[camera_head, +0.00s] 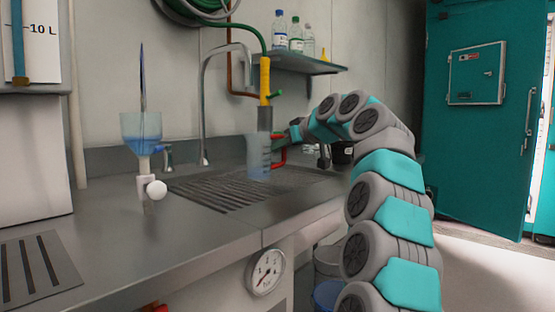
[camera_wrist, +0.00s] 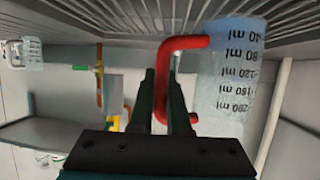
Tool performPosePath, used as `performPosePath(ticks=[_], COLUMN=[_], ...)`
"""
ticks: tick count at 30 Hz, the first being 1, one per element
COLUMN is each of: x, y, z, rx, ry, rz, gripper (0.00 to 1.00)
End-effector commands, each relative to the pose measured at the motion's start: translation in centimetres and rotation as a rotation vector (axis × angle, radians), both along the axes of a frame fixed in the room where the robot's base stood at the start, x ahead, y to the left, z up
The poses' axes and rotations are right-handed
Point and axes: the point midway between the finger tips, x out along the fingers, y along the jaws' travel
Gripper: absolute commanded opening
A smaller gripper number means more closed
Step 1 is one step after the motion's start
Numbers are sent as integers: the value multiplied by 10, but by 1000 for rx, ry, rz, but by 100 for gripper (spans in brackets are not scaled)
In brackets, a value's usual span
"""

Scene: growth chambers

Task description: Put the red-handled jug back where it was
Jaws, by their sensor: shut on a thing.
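The clear bluish jug (camera_head: 259,157) with the red handle (camera_head: 280,151) is upright over the slotted drain area (camera_head: 215,190) of the steel counter, beneath a hanging yellow-and-grey nozzle (camera_head: 264,88). I cannot tell whether its base touches the slots. In the upside-down wrist view the jug (camera_wrist: 228,85) shows black ml marks, with its base close to the grille. My gripper (camera_wrist: 161,68) is shut on the red handle (camera_wrist: 183,44), between its two dark fingers. In the head view my gripper (camera_head: 287,138) is small and partly hidden by the handle and arm.
A blue funnel vessel (camera_head: 141,130) with a white knob stands left on the counter. A curved tap (camera_head: 204,110) rises behind the drain. A shelf (camera_head: 297,65) holds bottles. A pressure gauge (camera_head: 265,272) is on the counter's front.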

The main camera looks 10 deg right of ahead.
Motion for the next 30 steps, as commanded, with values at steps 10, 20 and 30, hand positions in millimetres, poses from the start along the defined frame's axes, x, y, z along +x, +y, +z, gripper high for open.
performPosePath(ticks=[10, 20, 30], x=[3, 3, 3], y=[-1, -1, -1], z=[-5, -32, -36], rx=[2, 2, 0], ry=[-1, 1, 0], rz=[0, 0, -1], gripper=[0, 0, 0])
